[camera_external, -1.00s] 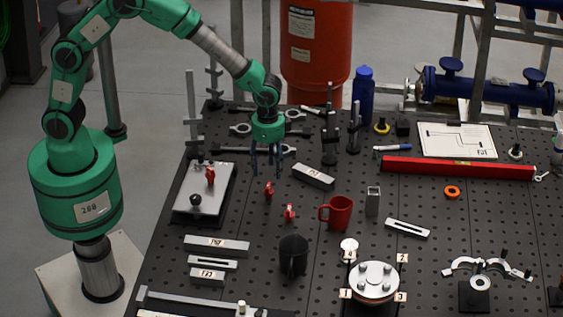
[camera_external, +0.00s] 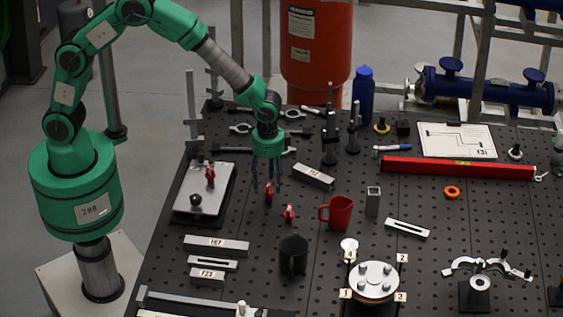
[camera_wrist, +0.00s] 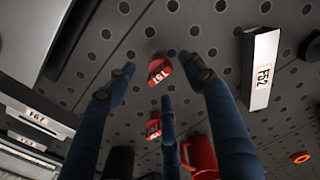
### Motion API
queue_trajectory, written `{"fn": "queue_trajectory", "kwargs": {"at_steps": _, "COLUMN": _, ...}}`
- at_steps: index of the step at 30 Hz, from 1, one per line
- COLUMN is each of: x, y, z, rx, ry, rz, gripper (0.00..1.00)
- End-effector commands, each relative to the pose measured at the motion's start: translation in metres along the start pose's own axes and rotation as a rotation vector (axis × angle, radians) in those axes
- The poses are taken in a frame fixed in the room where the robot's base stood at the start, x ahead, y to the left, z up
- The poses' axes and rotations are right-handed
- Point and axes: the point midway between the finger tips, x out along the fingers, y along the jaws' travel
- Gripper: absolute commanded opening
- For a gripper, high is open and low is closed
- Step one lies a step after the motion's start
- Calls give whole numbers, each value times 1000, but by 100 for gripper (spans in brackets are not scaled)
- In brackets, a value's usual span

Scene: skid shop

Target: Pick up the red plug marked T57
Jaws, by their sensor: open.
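My gripper (camera_external: 267,183) is open and points down, its blue fingers just above one red plug (camera_external: 268,191). In the wrist view that plug (camera_wrist: 159,68) shows between the spread fingertips (camera_wrist: 161,80), apart from them; its label looks like T61 but is blurred. A second red plug (camera_external: 289,212) stands toward the red mug. In the wrist view this plug (camera_wrist: 154,128) is lower down, partly behind a finger; its label may read T57, but I cannot be sure. A third red plug (camera_external: 210,176) stands on the metal plate at left; its marking is too small to read.
A grey block (camera_external: 314,176) lies right of my gripper. The red mug (camera_external: 340,212) and black mug (camera_external: 293,256) stand nearby. The metal plate (camera_external: 222,197) is at left. Upright stands (camera_external: 330,135) rise behind. Bare perforated table lies between the plugs and the front-left blocks.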

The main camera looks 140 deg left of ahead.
Motion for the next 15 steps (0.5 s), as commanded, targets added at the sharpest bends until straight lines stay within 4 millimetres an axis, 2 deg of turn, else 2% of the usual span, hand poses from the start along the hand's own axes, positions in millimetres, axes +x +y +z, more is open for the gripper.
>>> {"fn": "queue_trajectory", "kwargs": {"at_steps": 1, "x": 9, "y": 0, "z": 1, "rx": 0, "ry": -2, "rz": 0, "gripper": 53}}
{"fn": "queue_trajectory", "kwargs": {"at_steps": 6, "x": 25, "y": 0, "z": 1, "rx": 0, "ry": -2, "rz": 0, "gripper": 53}}
{"fn": "queue_trajectory", "kwargs": {"at_steps": 15, "x": 29, "y": 0, "z": 0, "rx": 0, "ry": 0, "rz": 0, "gripper": 53}}
